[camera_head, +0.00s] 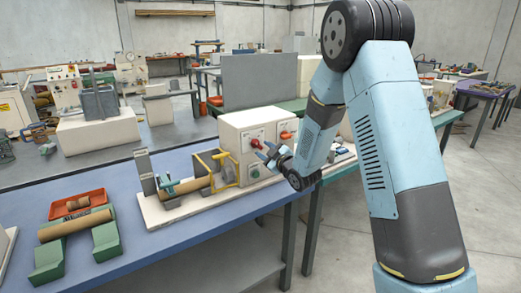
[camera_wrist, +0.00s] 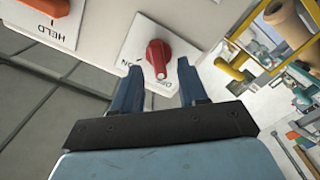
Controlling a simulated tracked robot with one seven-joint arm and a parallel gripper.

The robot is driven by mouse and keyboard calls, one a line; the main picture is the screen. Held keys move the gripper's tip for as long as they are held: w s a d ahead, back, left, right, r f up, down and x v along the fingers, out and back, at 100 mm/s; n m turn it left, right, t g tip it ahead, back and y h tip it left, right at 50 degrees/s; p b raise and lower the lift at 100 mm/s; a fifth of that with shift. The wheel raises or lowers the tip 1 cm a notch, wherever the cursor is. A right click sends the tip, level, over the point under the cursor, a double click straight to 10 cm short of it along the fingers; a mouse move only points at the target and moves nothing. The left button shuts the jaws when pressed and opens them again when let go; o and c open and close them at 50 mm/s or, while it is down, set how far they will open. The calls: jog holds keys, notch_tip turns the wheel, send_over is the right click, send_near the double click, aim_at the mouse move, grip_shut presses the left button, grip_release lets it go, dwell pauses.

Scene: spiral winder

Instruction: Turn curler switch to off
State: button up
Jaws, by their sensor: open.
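The red rotary switch (camera_wrist: 158,55) sits on a white label plate on the winder's pale control box (camera_head: 236,131). Its plate carries lettering that looks like ON at the left and a partly hidden word below the knob. The knob's pale tip points down in the wrist view, toward that partly hidden word. In the head view the switch (camera_head: 256,142) is next to my fingertips. My gripper (camera_head: 264,153) is open, with its blue fingers either side of the knob in the wrist view (camera_wrist: 158,67). Whether they touch it, I cannot tell.
A green button (camera_head: 255,171) is below. The winder's yellow guard (camera_head: 223,168) and brown tube (camera_head: 197,184) stand left. The blue table (camera_head: 120,186) holds green blocks and a red tray (camera_head: 78,204).

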jog(key=v, duration=1)
jog(key=shift+s+d, duration=0.15)
jog(key=shift+d, duration=0.05)
jog(key=s+d+r+m+g+h, duration=0.3)
jog(key=s+d+r+m+h, duration=0.55)
jog(key=d+r, duration=0.35)
jog(key=s+d+r+m+g, duration=0.1)
jog(key=s+m+g, duration=0.1)
jog(key=s, duration=0.6)
jog(key=s+d+r+m+g+h, duration=0.1)
jog(key=s+m+g, duration=0.1)
jog(key=s, duration=0.7)
jog(key=s+d+r+m+g, duration=0.2)
jog(key=s, duration=0.6)
jog(key=shift+s, duration=0.2)
jog(key=shift+r+m+h, duration=0.1)
jog(key=shift+m+h, duration=0.15)
